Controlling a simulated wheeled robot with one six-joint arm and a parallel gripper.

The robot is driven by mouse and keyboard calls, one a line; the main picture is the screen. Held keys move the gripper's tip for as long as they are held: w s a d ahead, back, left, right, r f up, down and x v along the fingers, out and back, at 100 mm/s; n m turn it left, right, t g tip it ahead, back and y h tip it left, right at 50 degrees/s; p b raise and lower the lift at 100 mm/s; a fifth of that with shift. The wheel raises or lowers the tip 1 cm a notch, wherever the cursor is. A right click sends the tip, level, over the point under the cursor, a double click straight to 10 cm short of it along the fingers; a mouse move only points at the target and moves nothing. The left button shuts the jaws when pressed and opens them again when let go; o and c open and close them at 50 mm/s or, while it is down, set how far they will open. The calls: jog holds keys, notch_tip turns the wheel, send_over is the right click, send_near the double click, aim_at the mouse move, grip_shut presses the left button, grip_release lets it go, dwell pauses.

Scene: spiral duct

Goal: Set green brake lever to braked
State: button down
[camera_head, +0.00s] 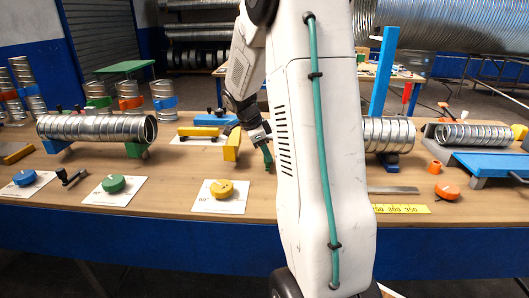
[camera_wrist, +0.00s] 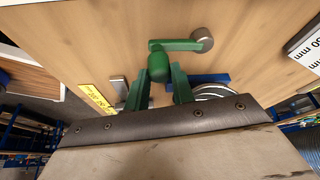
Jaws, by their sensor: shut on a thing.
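The green brake lever (camera_wrist: 180,45) shows in the wrist view as a flat green arm. It runs from a grey round pivot at the upper right to a rounded green knob (camera_wrist: 158,65) at its left end. My gripper (camera_wrist: 160,76) has one green finger on each side of the knob and is shut on it. In the head view, my gripper (camera_head: 263,143) reaches down to the table, with the green lever (camera_head: 267,158) at its tip. My arm hides much of the area to the right, and the lever's markings cannot be read.
A yellow block (camera_head: 232,145) stands close to the left of my gripper. A yellow knob (camera_head: 222,189) on a white card lies in front. A spiral duct (camera_head: 95,128) rests on supports to the left. A blue post (camera_head: 383,75) rises at the right.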

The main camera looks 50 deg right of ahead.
jog(key=c, duration=1.2)
grip_release()
jog(key=shift+w, duration=0.1)
jog(key=v, duration=0.8)
jog(key=shift+f, duration=0.1)
